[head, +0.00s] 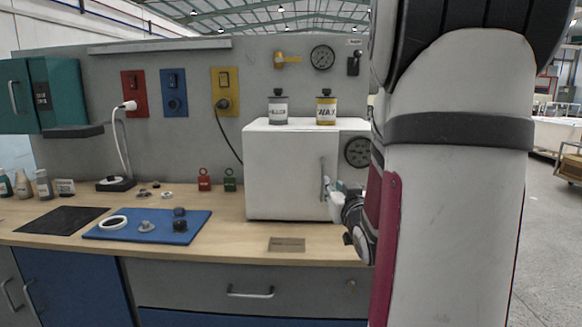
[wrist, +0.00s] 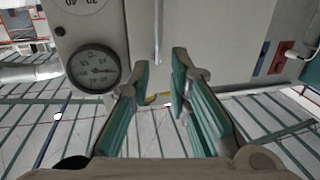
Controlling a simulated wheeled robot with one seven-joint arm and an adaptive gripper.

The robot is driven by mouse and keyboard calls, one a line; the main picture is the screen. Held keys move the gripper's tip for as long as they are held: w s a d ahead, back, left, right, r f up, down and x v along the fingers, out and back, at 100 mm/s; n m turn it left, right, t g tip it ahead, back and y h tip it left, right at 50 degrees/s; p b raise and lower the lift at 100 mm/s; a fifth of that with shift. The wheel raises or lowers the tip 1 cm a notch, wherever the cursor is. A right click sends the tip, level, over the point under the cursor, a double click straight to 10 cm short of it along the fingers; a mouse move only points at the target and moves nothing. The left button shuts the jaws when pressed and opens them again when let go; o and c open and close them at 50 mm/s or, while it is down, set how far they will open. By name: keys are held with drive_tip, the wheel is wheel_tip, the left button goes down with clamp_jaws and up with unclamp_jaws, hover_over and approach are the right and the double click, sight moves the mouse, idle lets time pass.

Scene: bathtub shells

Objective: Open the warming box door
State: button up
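The warming box (head: 285,170) is a white box on the bench with a dial gauge on the right of its front. Its door looks shut. A thin vertical handle (head: 323,178) stands on the door; it also shows in the wrist view (wrist: 158,30). My gripper (head: 333,190) is at the handle's right side in the head view. In the wrist view my gripper (wrist: 160,70) is open, with teal finger pads. The end of the handle appears between the two fingertips, with no visible contact. How deep the handle sits between them I cannot tell.
The dial gauge (wrist: 93,68) is close beside one finger in the wrist view. The bench in front holds a small plate (head: 287,244).

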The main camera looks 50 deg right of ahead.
sight(324, 174)
drive_tip(key=x, duration=1.1)
drive_tip(key=shift+w+d, duration=0.2)
drive_tip(key=shift+d, duration=0.1)
clamp_jaws()
